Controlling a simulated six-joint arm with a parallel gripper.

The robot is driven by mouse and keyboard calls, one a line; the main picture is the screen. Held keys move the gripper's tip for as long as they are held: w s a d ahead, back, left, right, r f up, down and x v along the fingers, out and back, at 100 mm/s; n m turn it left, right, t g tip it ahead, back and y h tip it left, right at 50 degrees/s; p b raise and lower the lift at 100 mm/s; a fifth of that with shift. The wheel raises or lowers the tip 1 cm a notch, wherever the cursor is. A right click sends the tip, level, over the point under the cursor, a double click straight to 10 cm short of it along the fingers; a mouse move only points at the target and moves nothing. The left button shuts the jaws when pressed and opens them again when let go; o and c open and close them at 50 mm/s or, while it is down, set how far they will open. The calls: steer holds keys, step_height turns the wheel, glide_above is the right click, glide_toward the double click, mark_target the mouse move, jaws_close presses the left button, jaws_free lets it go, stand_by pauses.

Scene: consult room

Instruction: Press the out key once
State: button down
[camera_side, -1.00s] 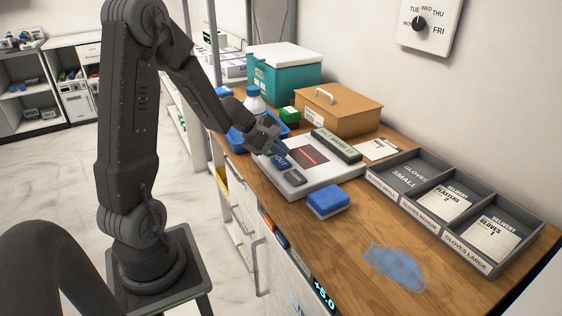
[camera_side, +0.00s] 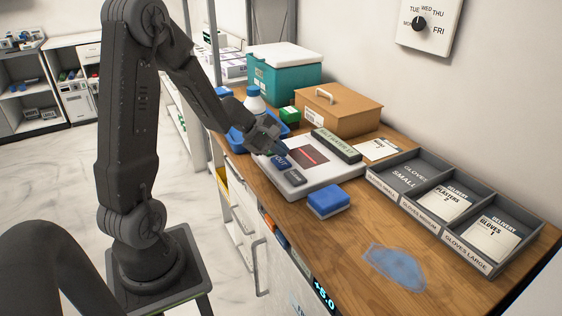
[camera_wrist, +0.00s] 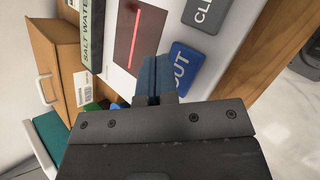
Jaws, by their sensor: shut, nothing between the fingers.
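The blue OUT key (camera_side: 281,162) sits on the white device (camera_side: 316,178) on the wooden counter. It also shows in the wrist view (camera_wrist: 183,72), just right of my fingertips. My gripper (camera_side: 283,150) is shut and empty, with its blue fingertips at the key's far edge in the side view. In the wrist view my gripper (camera_wrist: 154,68) points at the device beside the key. I cannot tell whether the fingertips touch the key. A dark grey key (camera_side: 295,177) lies beside the OUT key; its letters are partly cut off in the wrist view (camera_wrist: 207,12).
The device has a dark window with a red line (camera_side: 307,154) and a SALT WATER display (camera_side: 337,144). A blue block (camera_side: 328,201) lies in front. A cardboard box (camera_side: 338,107), a teal box (camera_side: 284,76) and a grey glove tray (camera_side: 452,213) stand around it.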

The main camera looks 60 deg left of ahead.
mark_target(280, 162)
steer(key=shift+f, duration=0.2)
steer(key=shift+f, duration=0.25)
steer(key=shift+f, duration=0.55)
stand_by(0.7)
steer(key=shift+r, duration=1)
steer(key=shift+r, duration=2.45)
